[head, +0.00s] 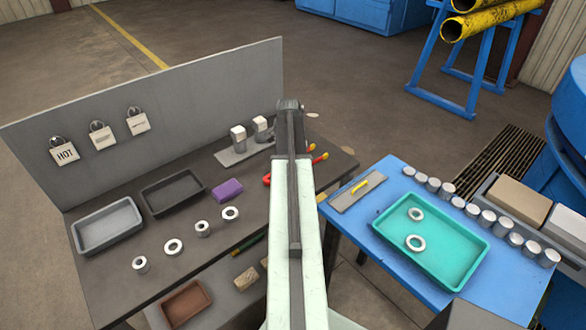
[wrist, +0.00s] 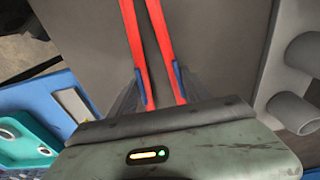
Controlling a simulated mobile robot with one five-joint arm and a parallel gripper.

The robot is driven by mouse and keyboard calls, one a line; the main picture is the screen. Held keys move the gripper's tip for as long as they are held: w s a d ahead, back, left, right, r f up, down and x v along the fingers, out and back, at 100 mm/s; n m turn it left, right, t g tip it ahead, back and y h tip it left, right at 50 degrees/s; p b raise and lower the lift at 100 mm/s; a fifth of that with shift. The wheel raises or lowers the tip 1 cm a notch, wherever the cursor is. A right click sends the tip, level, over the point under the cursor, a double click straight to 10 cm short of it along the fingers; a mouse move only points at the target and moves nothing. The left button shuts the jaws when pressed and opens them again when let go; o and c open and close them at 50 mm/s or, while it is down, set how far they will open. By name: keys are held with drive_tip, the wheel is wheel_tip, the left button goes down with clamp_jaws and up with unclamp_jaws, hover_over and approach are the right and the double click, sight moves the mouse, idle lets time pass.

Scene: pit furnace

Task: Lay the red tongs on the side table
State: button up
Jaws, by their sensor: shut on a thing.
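The red tongs show in the wrist view (wrist: 162,35) as two long red bars running up from between my fingers. My gripper (wrist: 158,85) is shut on them, with a blue pad on each finger against the bars. In the head view my arm covers the gripper and most of the tongs; a red end (head: 267,180) shows left of the arm over the dark workbench. Red pieces with yellow tips (head: 320,158) show to its right; I cannot tell if they belong to the tongs. The blue side table (head: 350,222) stands right of the arm.
The side table bears a teal tray (head: 387,244) with two rings, a grey plate with a yellow handle (head: 361,185) and a row of metal cylinders (head: 487,218). The workbench (head: 215,262) holds trays, a purple block (head: 227,190) and several rings. A grey panel (head: 200,95) stands behind.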

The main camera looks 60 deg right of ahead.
drive_tip(key=shift+f, duration=0.15)
drive_tip(key=o, duration=0.7)
wheel_tip(320, 180, up, 12)
drive_tip(key=a+p, duration=0.1)
drive_tip(key=p, duration=1.1)
drive_tip(key=shift+w+r, duration=0.15)
drive_tip(key=shift+r, duration=0.1)
